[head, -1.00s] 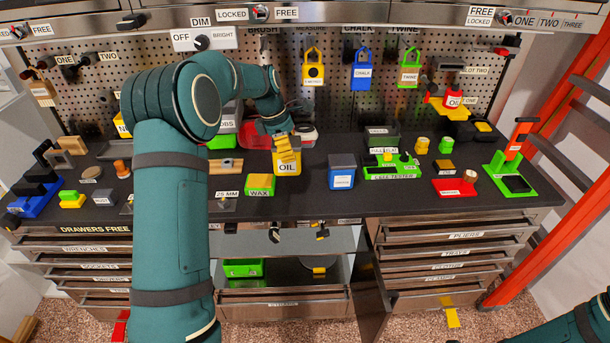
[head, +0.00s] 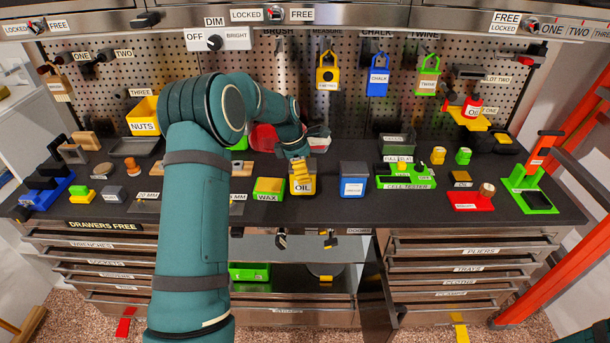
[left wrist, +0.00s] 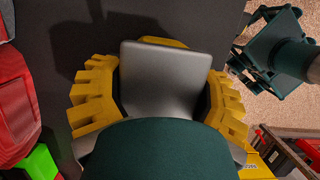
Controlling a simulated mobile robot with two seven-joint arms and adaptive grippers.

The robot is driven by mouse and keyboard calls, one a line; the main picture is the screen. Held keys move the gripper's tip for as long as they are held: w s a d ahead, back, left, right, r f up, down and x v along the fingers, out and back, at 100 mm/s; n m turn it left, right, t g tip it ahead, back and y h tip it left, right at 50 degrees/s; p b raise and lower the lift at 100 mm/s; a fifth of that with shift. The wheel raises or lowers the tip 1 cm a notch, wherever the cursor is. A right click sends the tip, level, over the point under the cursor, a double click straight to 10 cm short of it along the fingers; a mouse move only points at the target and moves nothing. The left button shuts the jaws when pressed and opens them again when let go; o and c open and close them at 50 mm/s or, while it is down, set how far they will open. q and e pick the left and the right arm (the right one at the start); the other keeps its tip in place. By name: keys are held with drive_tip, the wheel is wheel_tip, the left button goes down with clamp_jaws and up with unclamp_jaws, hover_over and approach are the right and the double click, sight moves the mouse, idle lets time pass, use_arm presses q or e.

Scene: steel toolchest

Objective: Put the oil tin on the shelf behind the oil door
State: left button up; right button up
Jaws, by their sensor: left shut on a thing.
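The yellow oil tin (head: 302,187), labelled OIL, is upright over the bench top, just right of the wax box. I cannot tell whether its base touches the bench. My left gripper (head: 299,165) is shut on it from above. In the left wrist view the tin's grey top (left wrist: 165,80) lies between the yellow fingers. Below the bench, an open cabinet shows an inner shelf (head: 345,249). A steel door (head: 377,300) stands swung open at its right side; no oil label on it is readable.
The wax box (head: 268,189) is close left of the tin, and a blue box (head: 353,179) stands to its right. A green tray (head: 405,181) is farther right. A green bin (head: 250,271) sits low in the cabinet. Drawers flank the opening.

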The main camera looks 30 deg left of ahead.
use_arm(q)
drive_tip(key=shift+x, duration=0.8)
drive_tip(key=shift+a, duration=0.15)
drive_tip(key=shift+s, duration=0.1)
drive_tip(key=o, duration=0.9)
drive_tip(key=shift+f, duration=0.15)
drive_tip(key=shift+c, duration=0.2)
drive_tip(key=o, duration=0.5)
drive_tip(key=shift+c, duration=0.2)
